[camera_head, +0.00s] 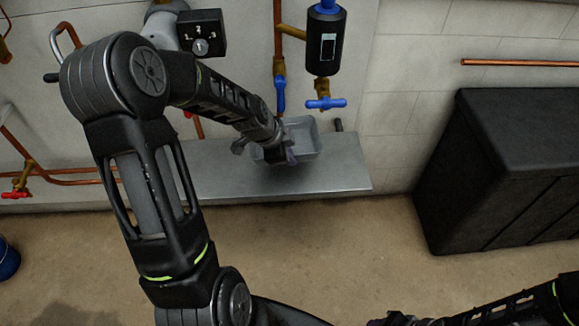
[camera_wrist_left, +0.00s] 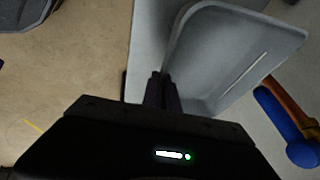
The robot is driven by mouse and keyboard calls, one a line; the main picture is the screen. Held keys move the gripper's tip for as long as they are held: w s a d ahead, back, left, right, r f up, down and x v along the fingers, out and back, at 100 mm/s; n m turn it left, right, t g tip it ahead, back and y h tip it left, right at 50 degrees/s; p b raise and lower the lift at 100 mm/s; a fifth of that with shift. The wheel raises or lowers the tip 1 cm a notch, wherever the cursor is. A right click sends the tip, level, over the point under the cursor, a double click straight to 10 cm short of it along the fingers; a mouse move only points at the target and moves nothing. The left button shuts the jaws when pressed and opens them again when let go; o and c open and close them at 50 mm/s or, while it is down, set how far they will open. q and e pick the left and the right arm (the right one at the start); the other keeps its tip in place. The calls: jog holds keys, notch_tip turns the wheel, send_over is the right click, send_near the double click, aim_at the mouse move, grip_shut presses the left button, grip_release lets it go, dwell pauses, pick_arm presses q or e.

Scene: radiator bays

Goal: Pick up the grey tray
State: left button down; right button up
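The grey tray (camera_head: 304,136) is a shallow open box over the back part of the metal shelf. I cannot tell whether it rests on the shelf or hangs just above it. It also shows large in the left wrist view (camera_wrist_left: 235,60), empty inside. My left gripper (camera_head: 274,152) is at the tray's near left side. In the left wrist view its fingers (camera_wrist_left: 162,88) are close together with the tray's wall running in between them. They hide that part of the wall. My right gripper (camera_head: 397,319) is at the bottom edge, mostly cut off.
The metal shelf (camera_head: 335,178) runs along the wall and is clear at its right end. A blue-handled valve (camera_head: 325,103) and a black cylinder (camera_head: 326,42) hang above the tray. A black cabinet (camera_head: 500,165) stands at right. The floor (camera_head: 330,245) in front is open.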

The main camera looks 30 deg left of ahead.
pick_arm(q)
notch_tip(320, 180, up, 2)
